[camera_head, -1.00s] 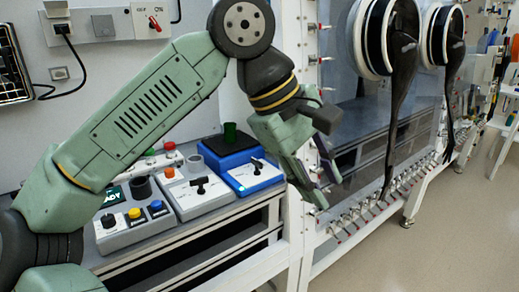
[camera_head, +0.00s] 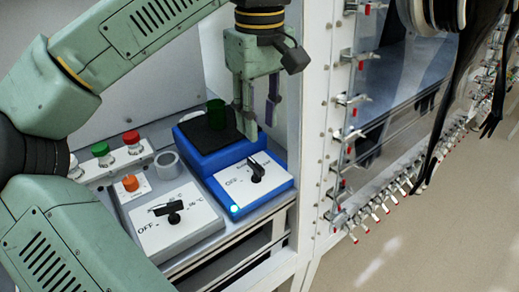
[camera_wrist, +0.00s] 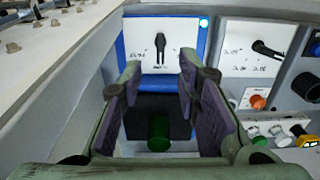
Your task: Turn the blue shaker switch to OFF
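The blue shaker (camera_head: 207,148) stands on the bench at the right end of the row. Its white front panel (camera_head: 232,195) carries a black switch (camera_head: 257,172) with an OFF mark at its left; the other lettering is too small to read. A cyan lamp (camera_head: 236,210) is lit on the panel's corner. In the wrist view the switch (camera_wrist: 160,48) lies beyond and between my fingers. My gripper (camera_head: 258,117) points down above the shaker, behind the switch and apart from it. The wrist view shows its fingers (camera_wrist: 158,95) spread and empty.
A green vial (camera_head: 216,114) stands on the shaker's black platform, close to my gripper. A grey unit with another black OFF switch (camera_head: 170,208) stands to the left. Red and green buttons (camera_head: 118,148) are behind it. A white frame post (camera_head: 313,130) rises close on the right.

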